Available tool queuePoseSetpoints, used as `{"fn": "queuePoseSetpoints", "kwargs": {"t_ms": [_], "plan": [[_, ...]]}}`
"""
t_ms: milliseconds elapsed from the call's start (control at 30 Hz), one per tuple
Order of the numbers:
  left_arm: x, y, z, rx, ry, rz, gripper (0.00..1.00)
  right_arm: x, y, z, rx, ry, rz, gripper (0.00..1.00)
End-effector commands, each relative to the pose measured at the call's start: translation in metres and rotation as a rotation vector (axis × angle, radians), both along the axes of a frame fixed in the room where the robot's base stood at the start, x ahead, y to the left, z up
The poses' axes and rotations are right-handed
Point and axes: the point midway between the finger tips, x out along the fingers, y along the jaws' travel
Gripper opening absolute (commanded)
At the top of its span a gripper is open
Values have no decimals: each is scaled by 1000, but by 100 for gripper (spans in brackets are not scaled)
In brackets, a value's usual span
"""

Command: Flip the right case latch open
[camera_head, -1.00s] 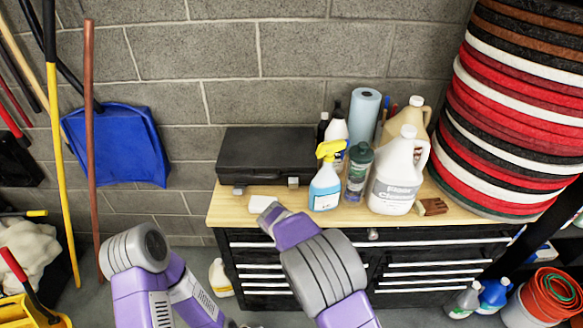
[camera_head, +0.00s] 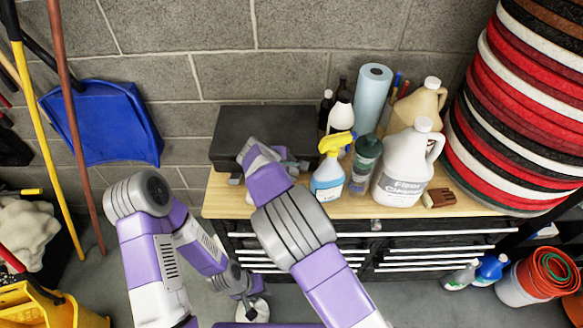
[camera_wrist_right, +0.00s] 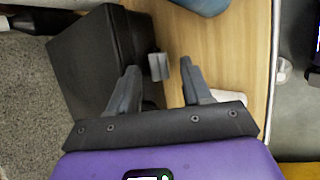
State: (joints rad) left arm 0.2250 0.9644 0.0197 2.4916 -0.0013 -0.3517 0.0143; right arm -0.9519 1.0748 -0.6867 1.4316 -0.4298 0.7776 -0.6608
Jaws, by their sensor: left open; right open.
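The dark case (camera_head: 255,122) lies closed on the wooden workbench against the wall. It shows at the left of the right wrist view (camera_wrist_right: 85,62). Its right latch (camera_wrist_right: 160,68) is a small grey tab standing out from the front face. My right gripper (camera_head: 276,156) is at the case's front right and hides this latch in the head view. In the right wrist view its two fingers (camera_wrist_right: 160,82) are apart, with the latch between the tips; I see no clear contact. The left latch (camera_head: 235,180) shows in the head view. My left gripper (camera_head: 250,303) hangs low, away from the bench; its fingers are not clear.
A spray bottle (camera_head: 328,178) stands close to the right of my right gripper. A green bottle (camera_head: 364,160) and a white cleaner jug (camera_head: 403,170) stand farther right. A white item (camera_wrist_right: 230,93) lies on the bench (camera_wrist_right: 235,45) near the right fingers.

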Motion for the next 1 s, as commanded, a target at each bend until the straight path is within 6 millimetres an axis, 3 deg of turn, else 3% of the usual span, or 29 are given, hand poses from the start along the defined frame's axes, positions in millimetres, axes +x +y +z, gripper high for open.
{"fn": "queuePoseSetpoints", "kwargs": {"t_ms": [167, 467, 767, 1000], "plan": [[1, 0, 0, 0, -1, 0, 43, 7, -6, -12, 1, 0, 0, 49], [1, 0, 0, 0, -1, 0, 43, 8, -6, -14, 1, 0, 0, 47], [1, 0, 0, 0, -1, 0, 43, 8, -6, -13, 1, 0, 0, 1], [0, 0, -3, 0, -1, 0, 43, 7, -6, -14, 1, -7, 0, 0]]}}
